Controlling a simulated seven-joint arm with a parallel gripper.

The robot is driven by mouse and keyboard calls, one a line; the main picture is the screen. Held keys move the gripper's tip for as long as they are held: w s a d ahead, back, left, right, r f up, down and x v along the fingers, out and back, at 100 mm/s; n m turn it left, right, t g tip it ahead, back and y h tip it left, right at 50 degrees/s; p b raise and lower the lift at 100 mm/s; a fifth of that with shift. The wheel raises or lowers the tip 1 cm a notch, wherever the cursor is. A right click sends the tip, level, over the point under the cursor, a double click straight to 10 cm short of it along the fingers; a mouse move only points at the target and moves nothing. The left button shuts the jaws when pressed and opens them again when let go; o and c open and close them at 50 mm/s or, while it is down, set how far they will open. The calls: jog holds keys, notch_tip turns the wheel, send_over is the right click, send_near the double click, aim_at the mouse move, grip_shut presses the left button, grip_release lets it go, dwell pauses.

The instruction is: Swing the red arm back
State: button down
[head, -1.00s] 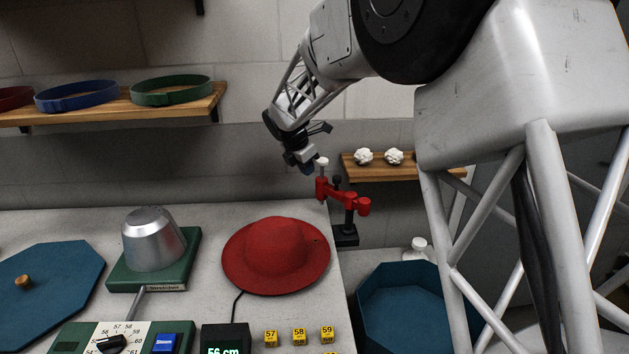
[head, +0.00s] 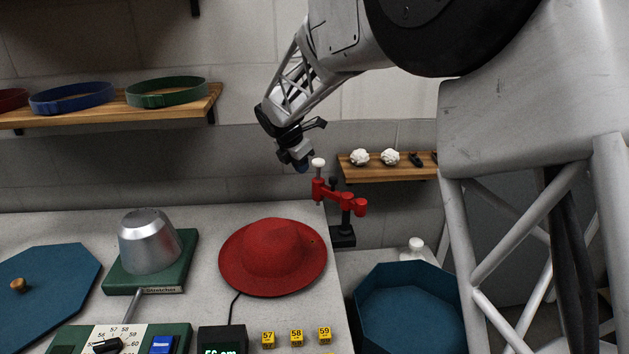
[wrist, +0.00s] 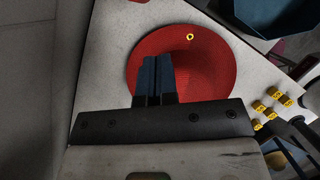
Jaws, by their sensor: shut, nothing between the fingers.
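The red arm (head: 340,197) is a jointed bar on a black post and base (head: 343,236) at the bench's right back edge. Its left end carries an upright pin with a white knob (head: 318,162). The arm points left, toward the back of the red hat (head: 273,257), and its end is beside the hat, not over it. My gripper (head: 301,166) is in the air just left of and about level with the white knob, apparently apart from it. In the wrist view my gripper's fingers (wrist: 155,78) are together and empty, with the red hat (wrist: 205,70) beyond them.
A green stretcher with a metal block (head: 150,240) stands left of the hat. A blue octagonal tub (head: 375,275) is at the right, below the red arm. A small shelf (head: 395,172) with white lumps is behind. Yellow number cubes (head: 296,336) and a display (head: 222,340) are in front.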

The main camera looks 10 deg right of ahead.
aim_at(338, 195)
jog(key=shift+s+a+n, duration=0.1)
jog(key=shift+s+n, duration=0.3)
jog(key=shift+s, duration=0.75)
jog(key=shift+f, duration=0.15)
jog(key=w+d+f, duration=0.5)
jog(key=f, duration=0.4)
jog(key=shift+d, duration=0.4)
jog(key=shift+w, duration=0.1)
